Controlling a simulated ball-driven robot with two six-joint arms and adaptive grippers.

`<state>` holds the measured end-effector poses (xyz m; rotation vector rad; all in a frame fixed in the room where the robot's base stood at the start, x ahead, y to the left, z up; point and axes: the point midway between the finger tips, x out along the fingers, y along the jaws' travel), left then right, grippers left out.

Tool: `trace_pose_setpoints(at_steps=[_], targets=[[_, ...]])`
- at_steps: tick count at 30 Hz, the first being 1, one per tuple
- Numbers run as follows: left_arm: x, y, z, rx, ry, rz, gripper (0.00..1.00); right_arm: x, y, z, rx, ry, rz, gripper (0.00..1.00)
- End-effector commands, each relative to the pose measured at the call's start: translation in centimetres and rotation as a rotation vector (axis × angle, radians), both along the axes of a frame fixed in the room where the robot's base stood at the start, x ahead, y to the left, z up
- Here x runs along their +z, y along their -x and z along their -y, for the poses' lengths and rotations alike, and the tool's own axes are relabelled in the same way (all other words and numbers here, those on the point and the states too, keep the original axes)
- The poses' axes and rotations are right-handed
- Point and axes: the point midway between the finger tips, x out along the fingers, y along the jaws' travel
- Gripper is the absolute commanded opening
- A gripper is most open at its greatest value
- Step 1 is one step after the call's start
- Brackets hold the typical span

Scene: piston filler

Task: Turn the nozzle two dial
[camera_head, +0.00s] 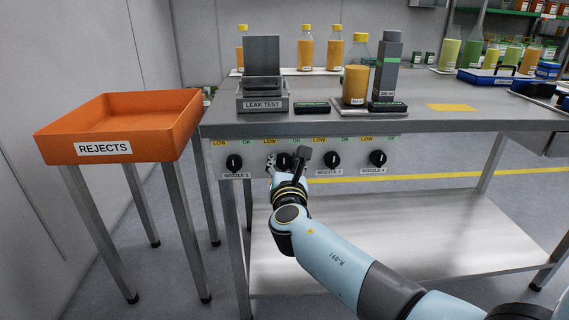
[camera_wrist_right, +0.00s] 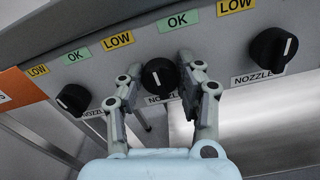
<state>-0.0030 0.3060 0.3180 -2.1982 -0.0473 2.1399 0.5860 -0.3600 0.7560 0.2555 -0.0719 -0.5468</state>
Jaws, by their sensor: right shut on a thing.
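The nozzle two dial (camera_head: 284,159) is a black knob, second from the left on the panel under the bench. It also shows in the right wrist view (camera_wrist_right: 158,77), with a white mark that stands nearly upright between the LOW and OK labels. My right gripper (camera_head: 287,163) has one finger on each side of this dial and is shut on it. The fingers show in the wrist view (camera_wrist_right: 160,74). The dial's label is mostly hidden by the gripper. My left gripper is not in view.
The nozzle one dial (camera_head: 234,162) is close on the left. The nozzle three dial (camera_head: 332,159) and nozzle four dial (camera_head: 377,158) are on the right. The orange rejects tray (camera_head: 104,150) stands left of the bench. The leak test stand (camera_head: 263,104) and bottles are above.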

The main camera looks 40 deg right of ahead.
Motion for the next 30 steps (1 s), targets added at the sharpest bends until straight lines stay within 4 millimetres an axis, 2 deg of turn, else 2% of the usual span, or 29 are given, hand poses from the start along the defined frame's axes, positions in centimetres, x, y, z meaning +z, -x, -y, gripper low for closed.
trace_pose_setpoints(at_steps=[11, 30], targets=[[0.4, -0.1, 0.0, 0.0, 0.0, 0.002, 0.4, 0.1, 0.0, 0.0, -0.001, 0.061, -0.039, 0.03], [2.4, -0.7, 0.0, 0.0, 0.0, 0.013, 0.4, 0.1, -0.1, -0.3, 0.001, 0.489, -0.301, 0.03]])
